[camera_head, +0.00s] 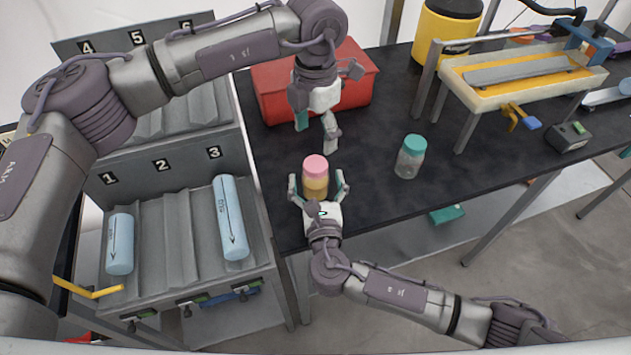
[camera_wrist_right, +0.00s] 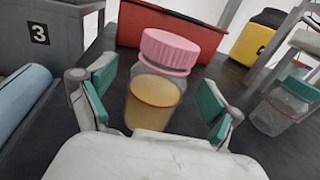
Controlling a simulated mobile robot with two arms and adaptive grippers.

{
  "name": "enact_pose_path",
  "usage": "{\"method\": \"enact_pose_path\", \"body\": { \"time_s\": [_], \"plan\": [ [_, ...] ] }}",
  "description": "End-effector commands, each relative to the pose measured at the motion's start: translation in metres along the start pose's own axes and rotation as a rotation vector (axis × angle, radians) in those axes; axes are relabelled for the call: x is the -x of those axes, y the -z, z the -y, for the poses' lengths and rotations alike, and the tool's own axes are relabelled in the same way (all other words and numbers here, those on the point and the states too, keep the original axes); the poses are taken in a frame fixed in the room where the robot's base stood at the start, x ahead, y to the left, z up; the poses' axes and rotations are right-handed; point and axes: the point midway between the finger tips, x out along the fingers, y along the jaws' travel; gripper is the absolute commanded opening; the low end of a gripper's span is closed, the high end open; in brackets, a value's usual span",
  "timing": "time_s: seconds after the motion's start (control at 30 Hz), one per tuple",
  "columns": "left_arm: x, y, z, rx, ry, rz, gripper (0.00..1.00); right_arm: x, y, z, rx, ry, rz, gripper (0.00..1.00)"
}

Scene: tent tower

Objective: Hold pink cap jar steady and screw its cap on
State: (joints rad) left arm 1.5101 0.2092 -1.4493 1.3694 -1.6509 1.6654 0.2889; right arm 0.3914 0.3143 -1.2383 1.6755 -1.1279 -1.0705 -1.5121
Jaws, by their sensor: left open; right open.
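The pink cap jar (camera_head: 315,184) stands upright on the black table near its front edge, with yellowish contents. Its pink cap (camera_head: 315,166) sits on top; I cannot tell how tight it is. My right gripper (camera_head: 319,187) is open, with a finger on each side of the jar. In the right wrist view the jar (camera_wrist_right: 153,105) stands between the teal finger pads, with gaps on both sides, and the pink cap (camera_wrist_right: 169,51) is above finger height. My left gripper (camera_head: 317,124) is open and empty, pointing down above the table, behind and above the jar.
A jar with a teal cap (camera_head: 410,157) stands to the right. A red bin (camera_head: 354,83) is behind my left gripper. A rack (camera_head: 166,185) with blue cylinders stands at the left. A yellow-and-white machine (camera_head: 520,74) stands at the back right. The table between is clear.

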Motion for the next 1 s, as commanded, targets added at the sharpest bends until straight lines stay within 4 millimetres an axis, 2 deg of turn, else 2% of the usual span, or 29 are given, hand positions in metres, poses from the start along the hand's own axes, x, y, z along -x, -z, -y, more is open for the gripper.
{"method": "enact_pose_path", "body": {
  "time_s": [0.17, 0.47, 1.0],
  "plan": [
    [0.0000, 0.0000, 0.0001, 0.000, 0.000, 0.000, 0.72, -0.0108, -0.0003, -0.0004, -0.002, -0.001, -0.001, 0.90],
    [0.0000, -0.0001, 0.0001, 0.000, 0.000, 0.000, 0.72, -0.0116, 0.0001, -0.0002, -0.002, -0.001, -0.001, 0.90],
    [0.0000, -0.0001, 0.0001, 0.000, 0.000, 0.000, 0.72, -0.0113, 0.0002, -0.0001, -0.001, 0.000, -0.001, 0.00]
  ]
}}
